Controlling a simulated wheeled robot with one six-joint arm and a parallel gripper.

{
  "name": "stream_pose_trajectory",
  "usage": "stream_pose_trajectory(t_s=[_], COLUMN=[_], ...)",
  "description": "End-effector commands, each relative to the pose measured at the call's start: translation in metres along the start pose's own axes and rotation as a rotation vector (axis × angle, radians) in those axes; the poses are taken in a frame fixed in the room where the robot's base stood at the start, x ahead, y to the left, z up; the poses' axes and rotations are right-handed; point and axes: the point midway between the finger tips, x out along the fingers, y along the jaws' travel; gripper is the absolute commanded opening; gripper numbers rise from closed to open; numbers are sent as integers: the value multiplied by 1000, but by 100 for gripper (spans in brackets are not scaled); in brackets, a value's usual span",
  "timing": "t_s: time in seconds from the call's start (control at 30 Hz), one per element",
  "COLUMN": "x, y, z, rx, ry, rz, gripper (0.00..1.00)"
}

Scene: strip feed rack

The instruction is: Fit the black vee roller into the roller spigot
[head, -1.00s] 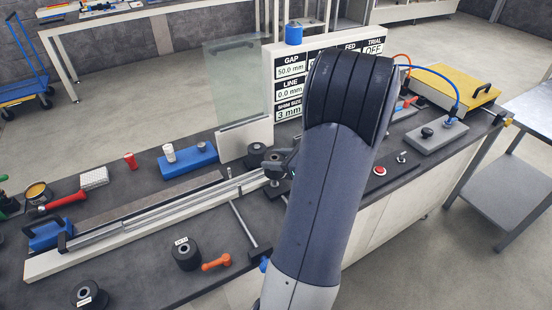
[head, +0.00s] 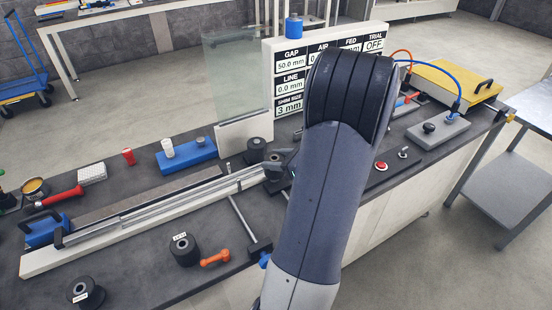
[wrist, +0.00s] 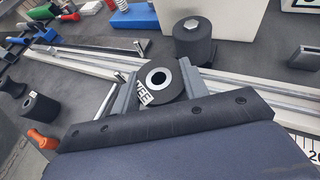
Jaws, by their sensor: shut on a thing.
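The black vee roller (wrist: 163,84) is upright between the two fingers of my gripper (wrist: 157,88), its white label and pale bore facing up in the wrist view. My gripper is shut on it. In the head view my gripper (head: 279,164) is largely hidden by my arm, over the right end of the pale rail. I cannot make out the roller spigot; the roller and fingers may cover it. I cannot tell whether the roller touches anything below.
Another black roller (wrist: 193,40) stands just behind the held one. A thin upright pin (head: 228,170) stands beside the rail (head: 140,226). Two loose black rollers, one labelled (head: 184,250) and one nearer the front (head: 85,292), and an orange tool (head: 215,258) lie on the bench.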

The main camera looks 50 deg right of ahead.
Motion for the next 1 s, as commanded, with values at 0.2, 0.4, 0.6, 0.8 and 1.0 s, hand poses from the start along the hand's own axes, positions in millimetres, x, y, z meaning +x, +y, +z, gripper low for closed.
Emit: stream_pose_trajectory(t_s=[0.2, 0.4, 0.6, 0.8, 1.0], x=[3, 5, 6, 8, 9], y=[0, 0, 0, 0, 0], z=[-6, -11, -15, -20, -22], rx=[0, 0, 0, 0, -1], ry=[-1, -1, -1, -1, -1], rz=[0, 0, 0, 0, 0], gripper=[15, 15, 15, 15, 47])
